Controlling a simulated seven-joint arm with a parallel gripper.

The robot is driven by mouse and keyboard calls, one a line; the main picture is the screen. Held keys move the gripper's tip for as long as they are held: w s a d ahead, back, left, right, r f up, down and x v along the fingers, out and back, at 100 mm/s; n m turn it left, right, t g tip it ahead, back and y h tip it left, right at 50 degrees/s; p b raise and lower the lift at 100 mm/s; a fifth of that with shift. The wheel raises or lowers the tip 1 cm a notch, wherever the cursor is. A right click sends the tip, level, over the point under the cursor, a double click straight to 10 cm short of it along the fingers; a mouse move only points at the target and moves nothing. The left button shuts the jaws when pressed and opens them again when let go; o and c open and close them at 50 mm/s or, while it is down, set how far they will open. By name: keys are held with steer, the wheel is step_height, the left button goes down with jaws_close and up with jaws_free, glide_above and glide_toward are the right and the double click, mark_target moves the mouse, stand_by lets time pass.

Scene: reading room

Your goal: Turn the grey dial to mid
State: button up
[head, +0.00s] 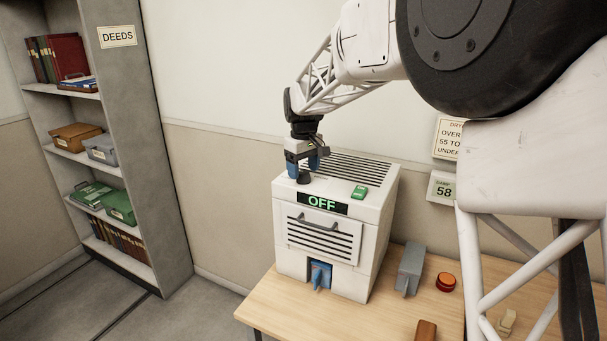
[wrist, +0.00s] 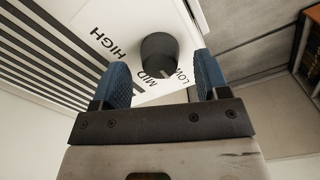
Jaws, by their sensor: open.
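The dark grey dial (head: 304,179) is on the top of a white box (head: 283,240), near its front left corner. In the wrist view the round dial (wrist: 159,55) sits on a white plate with the printed words HIGH, MID and LOW around it. I cannot tell clearly where its pointer is. The green display (head: 322,203) on the box reads OFF. My gripper (head: 304,165) is open and points down just above the dial. In the wrist view its two blue fingers (wrist: 163,68) are either side of the dial, with gaps; I see no contact.
A grey block (head: 409,268), an orange-red round thing (head: 446,282) and a brown block (head: 426,331) are on the wooden table (head: 270,313). A shelf (head: 165,190) stands left.

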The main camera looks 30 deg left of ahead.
steer(key=shift+f, duration=1)
steer(key=c, duration=0.9)
steer(key=shift+m, duration=0.4)
steer(key=m, duration=1.1)
